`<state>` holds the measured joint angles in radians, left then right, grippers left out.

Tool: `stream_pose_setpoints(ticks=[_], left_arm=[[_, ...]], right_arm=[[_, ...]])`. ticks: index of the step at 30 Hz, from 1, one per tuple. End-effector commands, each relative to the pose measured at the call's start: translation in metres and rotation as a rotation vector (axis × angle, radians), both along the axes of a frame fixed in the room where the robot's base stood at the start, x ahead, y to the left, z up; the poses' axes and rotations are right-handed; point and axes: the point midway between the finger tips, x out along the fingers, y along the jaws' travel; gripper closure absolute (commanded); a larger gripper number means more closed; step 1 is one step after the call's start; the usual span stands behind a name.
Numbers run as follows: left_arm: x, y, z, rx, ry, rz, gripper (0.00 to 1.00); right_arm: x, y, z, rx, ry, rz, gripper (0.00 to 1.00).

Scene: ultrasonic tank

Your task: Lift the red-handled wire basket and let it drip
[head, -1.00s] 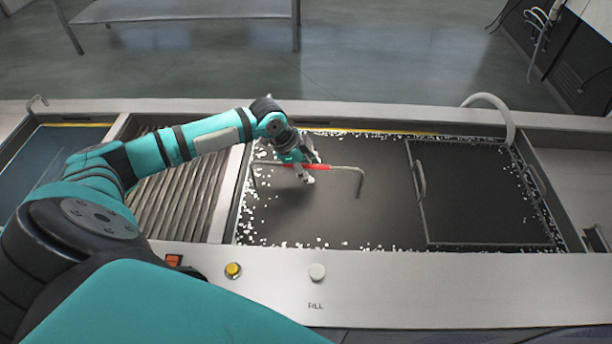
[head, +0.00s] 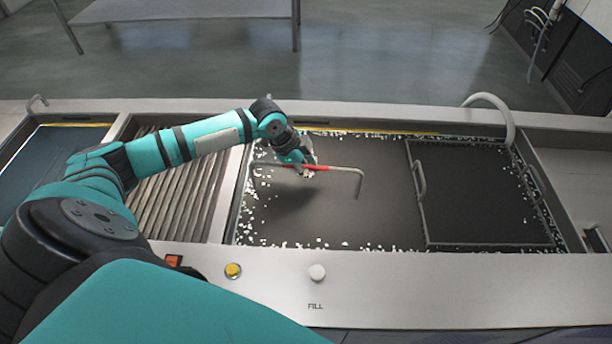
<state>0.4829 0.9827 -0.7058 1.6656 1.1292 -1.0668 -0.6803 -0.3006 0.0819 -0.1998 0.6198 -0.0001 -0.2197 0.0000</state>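The wire basket shows only by its bent grey handle with a red grip (head: 322,168), standing above the dark liquid in the left part of the tank (head: 240,200). The basket's body is hidden under the liquid. My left gripper (head: 308,168) reaches in from the left and is at the red grip. Its fingers look closed around the grip, one above and one below it in the picture. The right end of the handle hangs free of the gripper over the liquid. My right gripper is not in view.
A ribbed drain rack (head: 175,205) and a blue basin (head: 50,160) lie left. A yellow button (head: 233,270) and a white FILL knob (head: 317,272) sit on the front ledge.

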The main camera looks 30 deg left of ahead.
Motion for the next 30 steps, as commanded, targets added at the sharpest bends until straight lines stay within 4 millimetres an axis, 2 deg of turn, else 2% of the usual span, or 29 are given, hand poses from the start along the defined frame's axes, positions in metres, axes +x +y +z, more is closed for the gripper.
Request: stream_pose_setpoints(ticks=[11,17,24,30], left_arm=[[0.003,0.000,0.007,-0.002,-0.012,-0.001,1.00],[0.003,0.000,0.037,-0.001,-0.015,-0.001,1.00],[0.003,0.000,0.081,-0.003,-0.014,0.000,1.00],[0.003,0.000,0.106,-0.003,-0.012,0.001,1.00]], right_arm=[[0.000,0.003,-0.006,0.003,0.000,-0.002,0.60],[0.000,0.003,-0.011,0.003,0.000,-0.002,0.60],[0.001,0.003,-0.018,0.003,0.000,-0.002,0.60],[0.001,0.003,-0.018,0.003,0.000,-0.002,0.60]])
